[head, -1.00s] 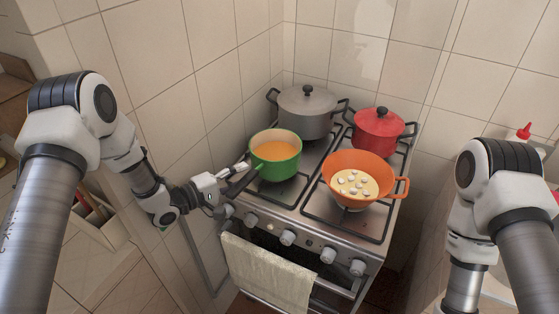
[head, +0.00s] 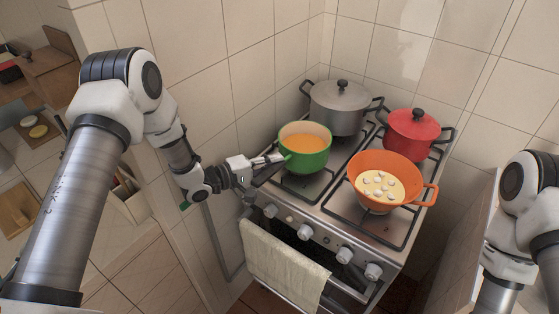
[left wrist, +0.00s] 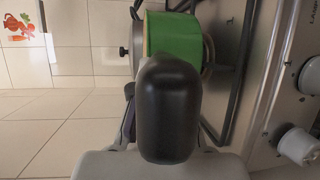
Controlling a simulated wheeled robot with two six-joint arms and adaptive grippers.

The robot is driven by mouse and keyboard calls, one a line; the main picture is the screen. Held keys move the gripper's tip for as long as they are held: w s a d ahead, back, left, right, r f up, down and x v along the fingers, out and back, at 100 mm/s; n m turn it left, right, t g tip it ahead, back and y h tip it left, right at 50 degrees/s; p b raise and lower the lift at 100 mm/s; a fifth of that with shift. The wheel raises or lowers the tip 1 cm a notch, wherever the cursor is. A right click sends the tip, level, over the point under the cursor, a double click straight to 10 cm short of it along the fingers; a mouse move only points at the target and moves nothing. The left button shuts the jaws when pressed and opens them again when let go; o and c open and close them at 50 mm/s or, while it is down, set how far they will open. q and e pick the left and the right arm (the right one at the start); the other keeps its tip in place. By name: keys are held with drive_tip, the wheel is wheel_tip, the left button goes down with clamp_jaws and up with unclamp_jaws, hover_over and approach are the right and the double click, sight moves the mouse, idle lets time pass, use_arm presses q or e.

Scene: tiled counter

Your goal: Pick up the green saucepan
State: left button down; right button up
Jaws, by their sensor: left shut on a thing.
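The green saucepan (head: 305,162) holds orange soup and is over the front left burner of the stove. It looks level and seems slightly above the grate. My left gripper (head: 268,162) is shut on its dark handle, at the left side of the stove. In the left wrist view the black handle (left wrist: 170,112) fills the middle, with the green pan wall (left wrist: 175,38) beyond it. The handle hides much of the left fingers there. Only part of my right arm shows at the right edge; its gripper is out of view.
A grey lidded pot (head: 338,112) stands behind the saucepan. A red lidded pot (head: 413,135) stands at back right, and an orange pan (head: 382,190) with white pieces at front right. A towel (head: 283,266) hangs at the stove (head: 318,216) front. Tiled walls are close behind and left.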

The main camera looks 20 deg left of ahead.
use_arm(q)
drive_tip(key=s+r+b, duration=0.2)
drive_tip(key=s, duration=0.6)
drive_tip(key=s+d+r+b, duration=0.1)
drive_tip(key=s+r+b, duration=0.2)
drive_tip(key=s, duration=0.5)
drive_tip(key=shift+b, duration=0.3)
drive_tip(key=c, duration=1.8)
unclamp_jaws()
clamp_jaws()
